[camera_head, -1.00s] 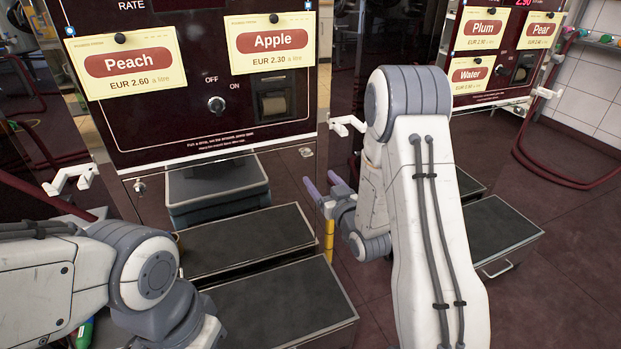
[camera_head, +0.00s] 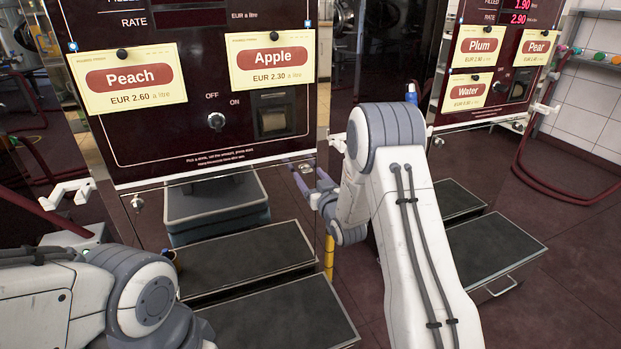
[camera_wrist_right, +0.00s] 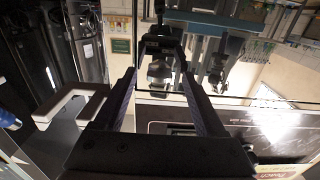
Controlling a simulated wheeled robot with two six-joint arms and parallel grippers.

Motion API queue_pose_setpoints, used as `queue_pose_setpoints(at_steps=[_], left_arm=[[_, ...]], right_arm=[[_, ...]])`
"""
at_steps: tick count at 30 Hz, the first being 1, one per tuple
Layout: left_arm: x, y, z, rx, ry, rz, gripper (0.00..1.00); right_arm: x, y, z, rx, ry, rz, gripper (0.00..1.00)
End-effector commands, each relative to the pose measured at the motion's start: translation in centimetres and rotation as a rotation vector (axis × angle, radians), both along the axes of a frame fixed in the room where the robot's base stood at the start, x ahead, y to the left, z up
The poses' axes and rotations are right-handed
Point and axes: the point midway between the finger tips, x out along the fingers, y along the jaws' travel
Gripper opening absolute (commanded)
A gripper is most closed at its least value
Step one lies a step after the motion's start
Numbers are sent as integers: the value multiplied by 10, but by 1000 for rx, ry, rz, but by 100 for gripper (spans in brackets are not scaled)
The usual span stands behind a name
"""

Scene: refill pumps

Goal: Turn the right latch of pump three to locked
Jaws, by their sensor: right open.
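The pump with the Peach and Apple cards (camera_head: 210,130) fills the left half of the head view. No pump number is readable on it. A small silver latch (camera_head: 137,203) sits below its left front corner. The matching latch (camera_head: 305,168) at its right corner is small and partly crowded by my right gripper's fingertips (camera_head: 303,175). My right gripper is open and close to that corner; I cannot tell whether it touches the latch. In the right wrist view, the two dark fingers (camera_wrist_right: 158,75) stand apart, before a shiny panel with a mirrored gripper between them. My left gripper is out of view.
Dark steps (camera_head: 240,262) stand below this pump, with a grey bin (camera_head: 217,210) behind them. White hooks (camera_head: 66,194) stick out at its sides; one hook also shows in the wrist view (camera_wrist_right: 70,105). A Plum, Pear and Water pump (camera_head: 490,70) stands at right.

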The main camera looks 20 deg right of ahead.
Motion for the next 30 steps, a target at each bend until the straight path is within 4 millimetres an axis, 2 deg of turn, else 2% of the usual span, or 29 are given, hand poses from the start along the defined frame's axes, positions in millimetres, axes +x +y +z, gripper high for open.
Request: queue_pose_setpoints(at_steps=[4,8,9,10,20,30], left_arm=[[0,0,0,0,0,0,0],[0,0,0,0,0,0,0],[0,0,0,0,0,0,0],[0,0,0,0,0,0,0],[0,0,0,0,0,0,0],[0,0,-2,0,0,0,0]], right_arm=[[0,0,0,0,0,0,72],[0,0,0,0,1,0,23],[0,0,0,0,0,0,7],[0,0,0,0,1,0,0],[-1,1,0,35,2,1,0],[-1,1,0,251,10,2,0]])
